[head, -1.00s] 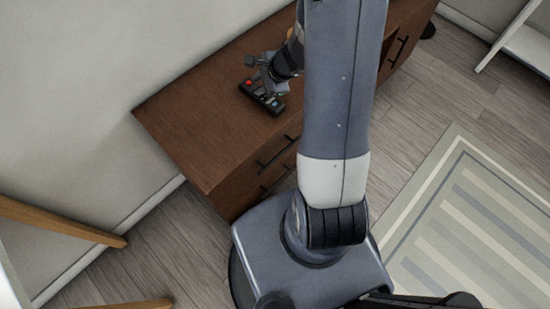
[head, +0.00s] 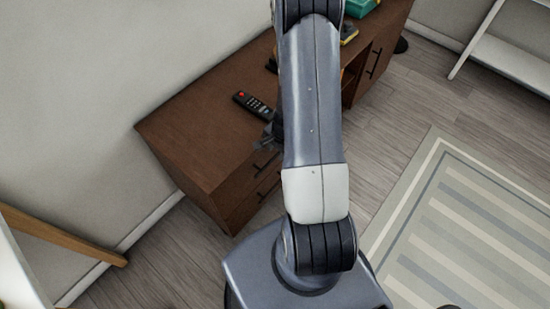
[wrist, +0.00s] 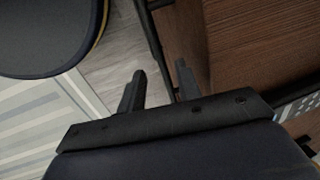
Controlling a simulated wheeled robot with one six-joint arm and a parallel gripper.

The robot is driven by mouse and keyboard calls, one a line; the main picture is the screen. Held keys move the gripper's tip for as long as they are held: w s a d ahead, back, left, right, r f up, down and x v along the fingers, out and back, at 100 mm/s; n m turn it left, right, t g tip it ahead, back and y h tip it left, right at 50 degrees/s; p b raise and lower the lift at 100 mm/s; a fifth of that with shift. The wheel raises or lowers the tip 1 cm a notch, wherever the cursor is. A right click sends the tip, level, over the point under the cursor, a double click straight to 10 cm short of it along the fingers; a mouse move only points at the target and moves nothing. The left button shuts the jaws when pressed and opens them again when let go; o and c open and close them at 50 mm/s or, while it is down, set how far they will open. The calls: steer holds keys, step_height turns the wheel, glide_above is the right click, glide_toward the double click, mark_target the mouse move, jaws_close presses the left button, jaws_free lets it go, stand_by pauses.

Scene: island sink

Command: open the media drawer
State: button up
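The brown media cabinet (head: 190,130) stands along the wall, with two stacked drawers at its near end. The upper drawer's black bar handle (head: 266,166) and the lower handle (head: 269,190) show in the head view, and both drawers look closed. My gripper (head: 268,141) is at the cabinet's front top edge, just above the upper handle and partly hidden by my arm. In the wrist view my gripper (wrist: 158,78) is open, and a black bar handle (wrist: 149,35) runs across the gap between its fingertips. I cannot tell whether they touch it.
A black remote (head: 253,104) lies on the cabinet top, close to my gripper. Green and yellow items (head: 358,14) sit farther along the top. A striped rug (head: 470,220) and open floor lie to the right. A wooden leg (head: 60,236) stands at left.

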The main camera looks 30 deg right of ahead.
mark_target(274, 158)
steer(key=shift+w+a+f+b, duration=0.1)
steer(key=shift+f+b, duration=0.1)
steer(key=shift+f, duration=0.4)
steer(key=shift+w+d+f+b, duration=0.1)
steer(key=shift+f+b, duration=0.15)
steer(key=shift+f, duration=0.3)
steer(key=shift+w+a+f+b, duration=0.1)
steer(key=shift+f+b, duration=0.1)
steer(key=shift+f, duration=0.4)
steer(key=shift+c, duration=0.4)
jaws_close()
